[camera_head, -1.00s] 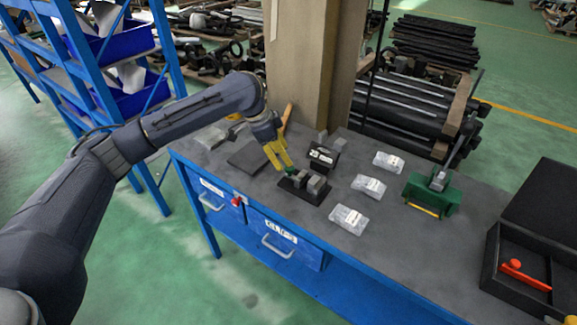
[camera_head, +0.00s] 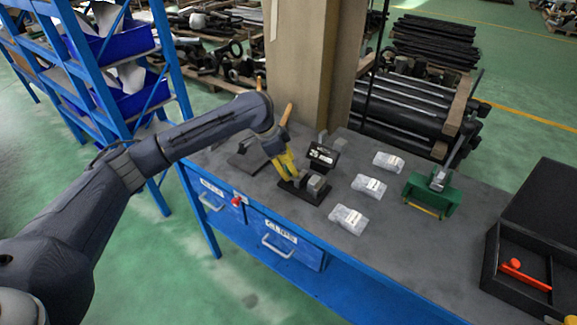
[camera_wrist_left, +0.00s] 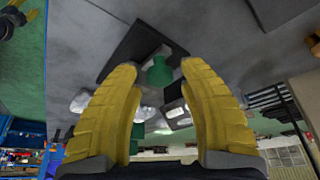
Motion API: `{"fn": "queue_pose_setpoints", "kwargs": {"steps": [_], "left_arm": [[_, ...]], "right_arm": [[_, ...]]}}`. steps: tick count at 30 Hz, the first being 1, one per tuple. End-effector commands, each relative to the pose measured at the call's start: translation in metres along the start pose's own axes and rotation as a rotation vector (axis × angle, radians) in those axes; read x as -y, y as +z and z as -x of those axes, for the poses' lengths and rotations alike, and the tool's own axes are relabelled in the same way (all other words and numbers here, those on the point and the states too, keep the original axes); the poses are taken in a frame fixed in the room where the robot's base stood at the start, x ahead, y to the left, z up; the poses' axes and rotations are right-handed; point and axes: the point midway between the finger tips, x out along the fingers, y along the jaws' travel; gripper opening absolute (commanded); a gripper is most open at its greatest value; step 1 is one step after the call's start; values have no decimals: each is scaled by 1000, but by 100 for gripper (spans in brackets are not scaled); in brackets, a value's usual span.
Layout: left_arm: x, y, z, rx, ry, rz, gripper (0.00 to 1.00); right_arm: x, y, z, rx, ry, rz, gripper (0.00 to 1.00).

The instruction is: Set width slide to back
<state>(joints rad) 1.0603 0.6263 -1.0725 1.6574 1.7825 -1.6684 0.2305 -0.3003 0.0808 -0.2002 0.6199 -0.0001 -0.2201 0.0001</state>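The black crane stand (camera_head: 299,196) sits near the table's front edge, with a grey block (camera_head: 316,184) on its right side. In the left wrist view, a green knob (camera_wrist_left: 159,72) shows just beyond and between the fingers, below a dark plate (camera_wrist_left: 138,48). In the head view this knob is hidden behind the fingers. My left gripper (camera_head: 286,176) has yellow fingers and points down at the left part of the stand. In the wrist view its fingers (camera_wrist_left: 160,82) are spread apart. I cannot tell whether they touch the knob.
A small black display (camera_head: 322,155) stands just behind the stand. Several clear bags (camera_head: 349,219) lie to the right, before a green fixture (camera_head: 432,193). A black box (camera_head: 518,262) holding a red-handled tool (camera_head: 524,275) is at the far right. A wooden column (camera_head: 310,60) rises behind the table.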

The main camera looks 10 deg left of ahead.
Motion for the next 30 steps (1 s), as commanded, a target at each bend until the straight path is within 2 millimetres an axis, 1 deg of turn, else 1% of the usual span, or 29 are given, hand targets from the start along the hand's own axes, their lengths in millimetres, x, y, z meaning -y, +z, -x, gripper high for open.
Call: {"fn": "queue_pose_setpoints", "kwargs": {"steps": [1, 10, 27, 30], "left_arm": [[0, 0, 0, 0, 0, 0, 35], [0, 0, 0, 0, 0, 0, 0], [1, -1, 0, -2, -3, 1, 0], [5, 2, 2, -1, -5, 2, 0]], "right_arm": [[0, 0, 0, 0, 0, 0, 44], [0, 0, 0, 0, 0, 0, 44], [1, -1, 0, -1, -1, -1, 44], [1, -1, 0, -1, -1, -1, 44]]}}
